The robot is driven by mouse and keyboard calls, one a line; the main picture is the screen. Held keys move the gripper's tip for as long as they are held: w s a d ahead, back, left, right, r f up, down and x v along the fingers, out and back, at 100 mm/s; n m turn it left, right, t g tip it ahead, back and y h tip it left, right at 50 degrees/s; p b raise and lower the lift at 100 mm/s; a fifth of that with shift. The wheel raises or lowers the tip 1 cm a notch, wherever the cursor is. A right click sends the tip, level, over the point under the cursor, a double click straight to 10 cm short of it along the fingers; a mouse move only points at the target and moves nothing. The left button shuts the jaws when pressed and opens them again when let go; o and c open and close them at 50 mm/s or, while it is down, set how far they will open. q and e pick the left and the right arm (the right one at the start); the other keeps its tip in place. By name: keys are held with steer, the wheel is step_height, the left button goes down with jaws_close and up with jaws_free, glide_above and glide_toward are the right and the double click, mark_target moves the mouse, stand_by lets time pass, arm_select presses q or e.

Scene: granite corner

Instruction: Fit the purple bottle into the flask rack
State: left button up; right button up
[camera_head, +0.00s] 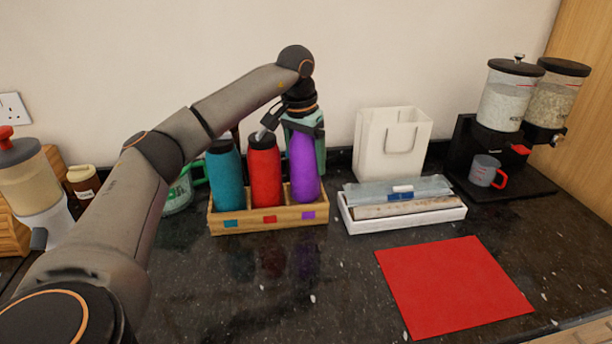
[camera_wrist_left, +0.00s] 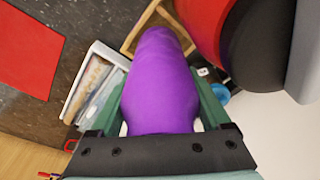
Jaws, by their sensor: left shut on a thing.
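The purple bottle (camera_head: 305,168) is upright at the right compartment of the wooden flask rack (camera_head: 262,226), above its purple label. Its lower end is at the height of the rack's front rim; I cannot tell if it rests on the rack floor. My left gripper (camera_head: 303,128) comes down from above and is shut on the purple bottle. In the left wrist view the purple bottle (camera_wrist_left: 160,85) lies between the green fingers and hides the compartment's inside. A teal bottle (camera_head: 224,175) and a red bottle (camera_head: 265,172) stand in the other compartments. My right gripper is not in view.
A white tray (camera_head: 404,220) with packets is right of the rack, and a white paper bag (camera_head: 392,140) stands behind it. A red mat (camera_head: 455,287) lies at the front right. Cereal dispensers (camera_head: 512,97) stand at the right. The counter before the rack is clear.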

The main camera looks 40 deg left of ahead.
mark_target(306, 175)
arm_select(q)
steer(key=shift+f, duration=2.1)
steer(key=shift+f, duration=0.2)
steer(key=o, duration=1.4)
steer(key=shift+c, duration=0.2)
steer(key=shift+r, duration=0.1)
step_height(306, 175, up, 12)
steer(key=s, duration=0.1)
steer(key=shift+s+p, duration=0.3)
steer(key=shift+s, duration=0.1)
steer(key=shift+d, duration=0.1)
